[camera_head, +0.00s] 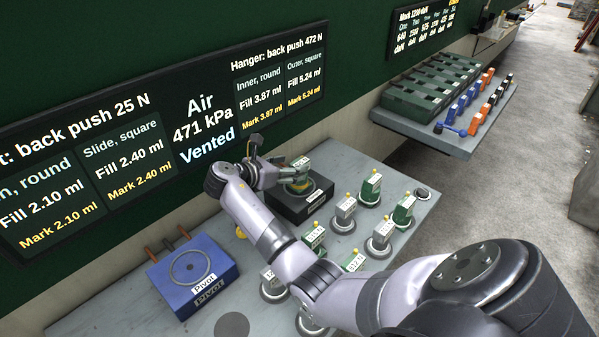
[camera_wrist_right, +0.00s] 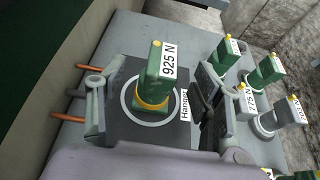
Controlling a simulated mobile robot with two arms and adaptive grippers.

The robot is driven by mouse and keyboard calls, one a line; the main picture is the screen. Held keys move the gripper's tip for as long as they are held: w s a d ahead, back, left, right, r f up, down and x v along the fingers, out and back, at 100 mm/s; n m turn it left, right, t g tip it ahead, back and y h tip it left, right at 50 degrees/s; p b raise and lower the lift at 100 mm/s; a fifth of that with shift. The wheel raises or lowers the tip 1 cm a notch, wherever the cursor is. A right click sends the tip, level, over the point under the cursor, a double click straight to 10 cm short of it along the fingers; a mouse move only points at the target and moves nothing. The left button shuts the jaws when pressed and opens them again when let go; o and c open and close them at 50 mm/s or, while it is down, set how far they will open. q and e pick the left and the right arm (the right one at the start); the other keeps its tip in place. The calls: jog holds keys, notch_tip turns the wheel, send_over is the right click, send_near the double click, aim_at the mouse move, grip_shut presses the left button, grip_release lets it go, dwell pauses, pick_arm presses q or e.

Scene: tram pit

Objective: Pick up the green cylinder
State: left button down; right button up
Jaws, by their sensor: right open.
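A green cylinder labelled 925 N (camera_wrist_right: 154,75) stands on the black Hanger block (camera_wrist_right: 183,137), with a yellow ring at its foot and a yellow knob on top. My right gripper (camera_wrist_right: 152,103) is open, with one finger on either side of the cylinder and visible space between. In the head view the right gripper (camera_head: 288,174) is over the Hanger block (camera_head: 318,207) and partly hides the cylinder. Other green cylinders stand on the bench, one at the back (camera_head: 371,187) and one at the right (camera_head: 404,209). My left gripper is not in view.
Grey cylinders (camera_head: 345,212) stand close to the right of the Hanger block. A blue Pivot block (camera_head: 193,273) is at the left of the grey bench. Green wall panels with displays (camera_head: 205,115) rise behind. A shelf (camera_head: 455,140) juts out beyond.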

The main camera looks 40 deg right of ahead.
jog(key=x, duration=0.4)
jog(key=shift+d+f+p, duration=0.2)
jog(key=shift+d+p, duration=0.1)
jog(key=shift+a, duration=0.1)
jog(key=shift+s+r, duration=0.1)
grip_shut()
